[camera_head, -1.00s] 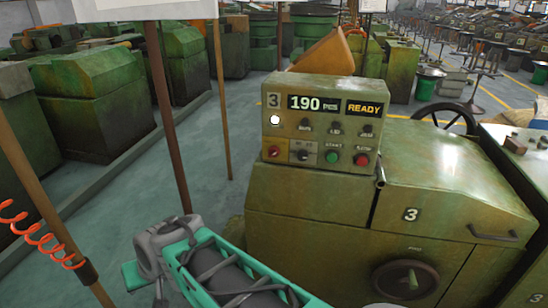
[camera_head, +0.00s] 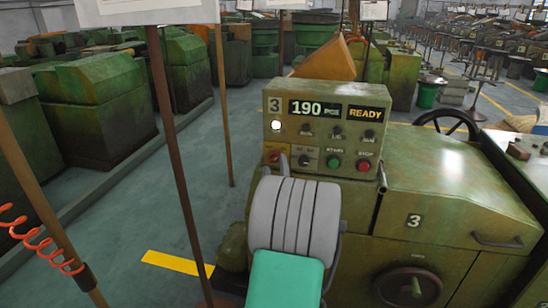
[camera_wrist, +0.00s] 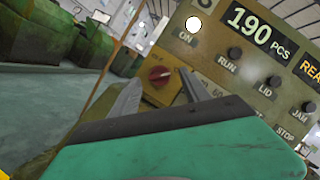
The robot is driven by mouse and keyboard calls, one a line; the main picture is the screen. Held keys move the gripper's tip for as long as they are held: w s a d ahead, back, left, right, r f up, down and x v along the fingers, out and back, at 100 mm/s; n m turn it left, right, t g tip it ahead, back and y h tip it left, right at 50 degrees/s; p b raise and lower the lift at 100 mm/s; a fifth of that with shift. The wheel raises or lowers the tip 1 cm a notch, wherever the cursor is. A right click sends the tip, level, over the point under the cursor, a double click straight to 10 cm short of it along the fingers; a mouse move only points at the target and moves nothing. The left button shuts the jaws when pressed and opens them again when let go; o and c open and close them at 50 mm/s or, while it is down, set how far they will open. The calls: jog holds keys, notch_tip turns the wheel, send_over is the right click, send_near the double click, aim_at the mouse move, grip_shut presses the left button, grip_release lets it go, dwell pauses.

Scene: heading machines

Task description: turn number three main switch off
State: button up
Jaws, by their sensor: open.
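The number three machine's control panel (camera_head: 325,120) carries a 3, a display reading 190 PCS and READY, and a lit white lamp (camera_head: 276,125). The red rotary main switch (camera_head: 274,156) sits at its lower left on a yellow plate. In the wrist view the switch (camera_wrist: 160,75) shows between the fingertips of my gripper (camera_wrist: 161,82). The fingers are open, one on each side of the knob; I cannot tell whether they touch it. In the head view my grey and green arm end hides most of the fingers.
Beside the switch are a small dark selector (camera_head: 304,160), a green START button (camera_head: 333,161) and a red STOP button (camera_head: 363,165). A lever (camera_head: 382,178) sticks out at the panel's right. Posts and a red coiled hose (camera_head: 40,245) stand at the left.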

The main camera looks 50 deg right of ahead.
jog(key=shift+p+x, duration=0.35)
jog(key=shift+x, duration=0.7)
jog(key=shift+a, duration=0.1)
grip_shut()
